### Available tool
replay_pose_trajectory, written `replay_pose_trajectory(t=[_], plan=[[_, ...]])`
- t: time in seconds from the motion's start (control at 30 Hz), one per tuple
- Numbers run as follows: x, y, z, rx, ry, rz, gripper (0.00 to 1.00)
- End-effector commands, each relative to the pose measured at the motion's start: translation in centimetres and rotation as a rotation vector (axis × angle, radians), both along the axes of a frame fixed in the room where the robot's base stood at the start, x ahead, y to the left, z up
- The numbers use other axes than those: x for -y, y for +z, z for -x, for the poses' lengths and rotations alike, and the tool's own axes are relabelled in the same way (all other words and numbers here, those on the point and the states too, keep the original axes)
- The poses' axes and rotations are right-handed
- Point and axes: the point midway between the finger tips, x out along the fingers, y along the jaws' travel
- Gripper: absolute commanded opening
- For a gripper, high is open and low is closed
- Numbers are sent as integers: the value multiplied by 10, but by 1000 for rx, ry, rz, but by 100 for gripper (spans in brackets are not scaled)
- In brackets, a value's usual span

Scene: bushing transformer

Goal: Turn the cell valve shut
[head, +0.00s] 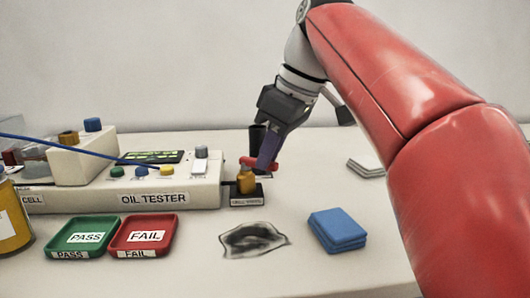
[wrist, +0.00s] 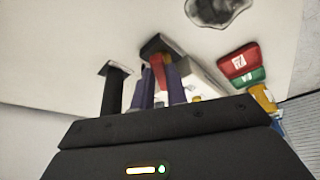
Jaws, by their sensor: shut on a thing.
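The cell valve stands on a small dark labelled base (head: 247,200) at the right end of the oil tester. It has a brass body (head: 246,180) and a red handle (head: 247,161) on top. My gripper (head: 266,158) reaches down from above right, its purple fingers at the handle. In the wrist view the red handle (wrist: 158,72) sits between the two fingers of my gripper (wrist: 161,88), which is shut on it. The fingers hide part of the handle in the head view, so its exact angle is hard to tell.
The oil tester (head: 150,197) stands just left of the valve. A dark upright object (head: 257,137) is close behind the handle. Green (head: 83,237) and red (head: 143,236) trays, a dark stain (head: 252,240) and blue pads (head: 337,230) lie in front.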

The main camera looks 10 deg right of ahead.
Motion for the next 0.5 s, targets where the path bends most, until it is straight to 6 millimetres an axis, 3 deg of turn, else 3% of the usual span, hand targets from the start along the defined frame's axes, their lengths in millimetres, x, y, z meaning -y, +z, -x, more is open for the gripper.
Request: replay_pose_trajectory(t=[0.5], plan=[[7, 0, -19, 1, 423, -1, 0]])
